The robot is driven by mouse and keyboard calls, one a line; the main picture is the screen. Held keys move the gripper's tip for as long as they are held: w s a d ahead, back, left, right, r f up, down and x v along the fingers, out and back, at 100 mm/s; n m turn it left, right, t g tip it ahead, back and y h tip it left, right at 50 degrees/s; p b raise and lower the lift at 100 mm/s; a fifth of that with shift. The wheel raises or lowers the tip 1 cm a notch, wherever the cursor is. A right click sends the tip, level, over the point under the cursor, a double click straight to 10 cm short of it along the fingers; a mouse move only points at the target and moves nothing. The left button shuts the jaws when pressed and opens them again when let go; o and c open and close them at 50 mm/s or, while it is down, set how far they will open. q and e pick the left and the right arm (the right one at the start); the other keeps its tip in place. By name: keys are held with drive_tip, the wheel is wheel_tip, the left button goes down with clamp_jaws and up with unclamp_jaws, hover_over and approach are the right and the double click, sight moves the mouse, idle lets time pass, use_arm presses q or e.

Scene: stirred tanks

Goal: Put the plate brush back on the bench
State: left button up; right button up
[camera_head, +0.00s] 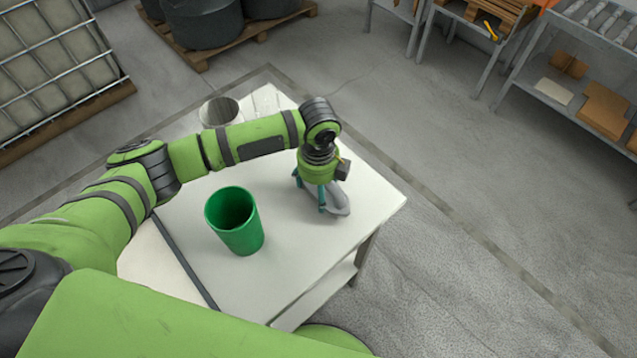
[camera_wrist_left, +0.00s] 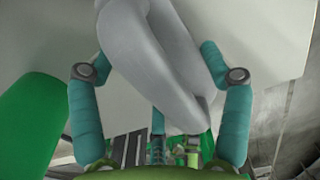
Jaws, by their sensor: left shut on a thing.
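The plate brush is a smooth light-grey thing (camera_head: 340,201) at the right part of the white bench (camera_head: 375,205) in the head view. My left gripper (camera_head: 322,196) with teal fingers points down over the bench and is shut on the brush. In the left wrist view the grey brush (camera_wrist_left: 150,45) lies between the two fingers (camera_wrist_left: 153,70), and its far part runs out of the picture. I cannot tell whether the brush touches the bench top. The right gripper is not in view.
A green bucket-like cup (camera_head: 243,238) stands on the bench left of the gripper. A grey cylindrical container (camera_head: 218,112) stands at the back, partly behind my arm. The bench's front right corner is clear. Shelves with boxes (camera_head: 603,108) stand far right.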

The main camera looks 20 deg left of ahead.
use_arm(q)
drive_tip(key=shift+d+f, duration=0.1)
drive_tip(key=shift+f, duration=0.05)
drive_tip(key=o, duration=1.1)
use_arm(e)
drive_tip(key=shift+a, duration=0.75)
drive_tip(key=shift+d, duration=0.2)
use_arm(q)
drive_tip(key=shift+r, duration=0.35)
wheel_tip(320, 180, up, 12)
drive_tip(key=b, duration=0.2)
drive_tip(key=shift+f+b, duration=0.2)
drive_tip(key=shift+b, duration=0.2)
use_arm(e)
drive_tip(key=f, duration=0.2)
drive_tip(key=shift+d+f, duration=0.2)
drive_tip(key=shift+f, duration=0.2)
